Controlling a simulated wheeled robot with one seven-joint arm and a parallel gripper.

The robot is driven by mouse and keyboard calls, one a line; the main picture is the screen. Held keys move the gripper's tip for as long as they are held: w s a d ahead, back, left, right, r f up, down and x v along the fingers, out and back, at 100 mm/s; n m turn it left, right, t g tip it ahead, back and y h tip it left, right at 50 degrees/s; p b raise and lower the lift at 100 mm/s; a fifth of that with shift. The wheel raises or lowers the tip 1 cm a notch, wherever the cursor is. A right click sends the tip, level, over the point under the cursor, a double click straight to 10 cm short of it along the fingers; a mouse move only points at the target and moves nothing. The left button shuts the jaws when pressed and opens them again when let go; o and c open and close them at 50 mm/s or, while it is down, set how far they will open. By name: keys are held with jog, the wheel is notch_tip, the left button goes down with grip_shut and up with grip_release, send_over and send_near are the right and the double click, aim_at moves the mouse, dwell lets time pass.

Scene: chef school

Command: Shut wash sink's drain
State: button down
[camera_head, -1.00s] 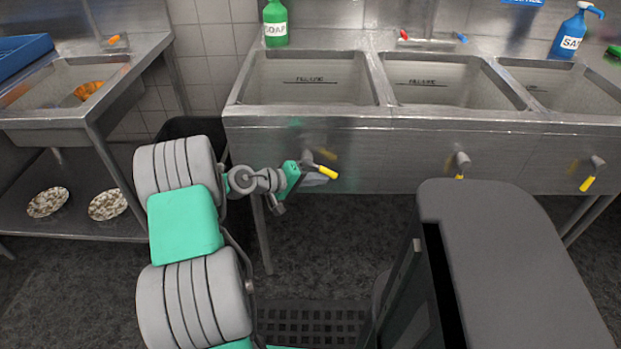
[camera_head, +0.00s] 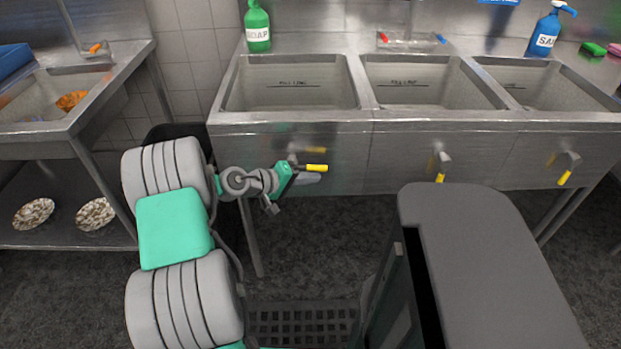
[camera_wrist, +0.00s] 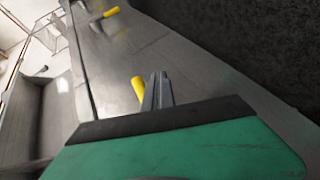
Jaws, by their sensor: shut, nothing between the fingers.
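The wash sink (camera_head: 232,88) is the left basin of a steel three-basin unit, with the green soap bottle (camera_head: 257,28) behind it. Its drain lever, with a yellow handle (camera_head: 316,168), sits under its front panel and points right, about level. My gripper (camera_head: 312,178) is at this lever, shut and empty. In the wrist view the shut fingers (camera_wrist: 160,90) are right beside the yellow handle (camera_wrist: 138,88); whether they touch cannot be told. My gripper partly hides the lever's base.
The middle drain lever (camera_head: 441,168) and right drain lever (camera_head: 568,170) have yellow ends pointing downward. A steel side table (camera_head: 60,130) with a basin and lower shelf with plates stands left. A floor grate (camera_head: 300,325) lies below.

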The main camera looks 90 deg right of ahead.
dwell(0.4)
jog(key=w+a+f+b, duration=0.2)
jog(key=w+a+f, duration=0.4)
jog(key=w+f, duration=0.1)
jog(key=shift+w, duration=0.65)
